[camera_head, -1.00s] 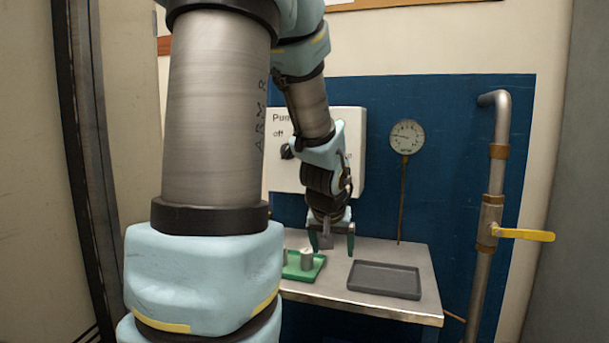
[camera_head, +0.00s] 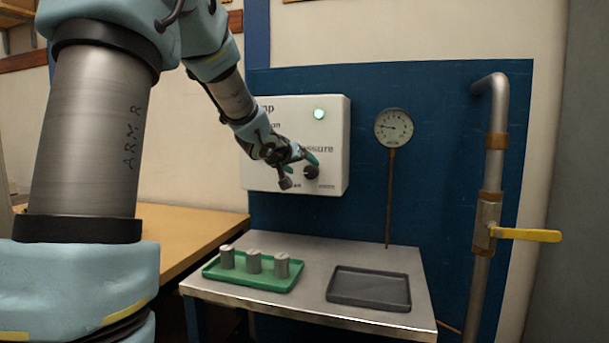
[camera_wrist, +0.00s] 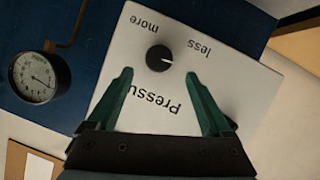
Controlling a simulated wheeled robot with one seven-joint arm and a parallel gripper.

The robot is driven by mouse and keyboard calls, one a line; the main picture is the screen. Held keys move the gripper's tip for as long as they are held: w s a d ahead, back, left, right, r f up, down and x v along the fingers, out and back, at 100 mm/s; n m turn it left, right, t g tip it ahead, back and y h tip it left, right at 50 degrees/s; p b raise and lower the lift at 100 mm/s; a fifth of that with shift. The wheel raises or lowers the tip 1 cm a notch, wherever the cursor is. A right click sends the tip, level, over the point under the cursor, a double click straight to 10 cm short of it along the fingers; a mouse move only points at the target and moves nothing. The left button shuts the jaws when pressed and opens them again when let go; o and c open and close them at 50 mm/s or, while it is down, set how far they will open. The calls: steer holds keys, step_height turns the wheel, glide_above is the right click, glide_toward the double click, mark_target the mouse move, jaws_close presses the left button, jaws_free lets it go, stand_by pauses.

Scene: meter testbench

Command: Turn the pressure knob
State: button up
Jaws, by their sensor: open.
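The pressure knob (camera_head: 311,172) is a black dial on the white control box (camera_head: 334,128), low on its right side. In the wrist view the knob (camera_wrist: 159,58) sits beyond my fingertips, roughly midway between them, with the words "more" and "less" beside it. My gripper (camera_head: 300,168) is open in front of the box; its green fingers (camera_wrist: 164,78) hold nothing. In the wrist view the knob is clear of both fingers. A round pressure gauge (camera_head: 393,127) on a stem is right of the box; it also shows in the wrist view (camera_wrist: 40,77).
A steel bench (camera_head: 310,300) below holds a green tray (camera_head: 245,281) with three metal cylinders and an empty dark tray (camera_head: 368,289). A pipe with a yellow valve lever (camera_head: 525,235) stands at right. A wooden table (camera_head: 190,235) is at left. A green lamp (camera_head: 319,114) is on the box.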

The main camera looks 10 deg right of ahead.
mark_target(309, 171)
steer(key=shift+x, duration=2.8)
steer(key=shift+c, duration=0.2)
jaws_close()
steer(key=shift+s+b, duration=0.1)
steer(key=shift+b, duration=0.25)
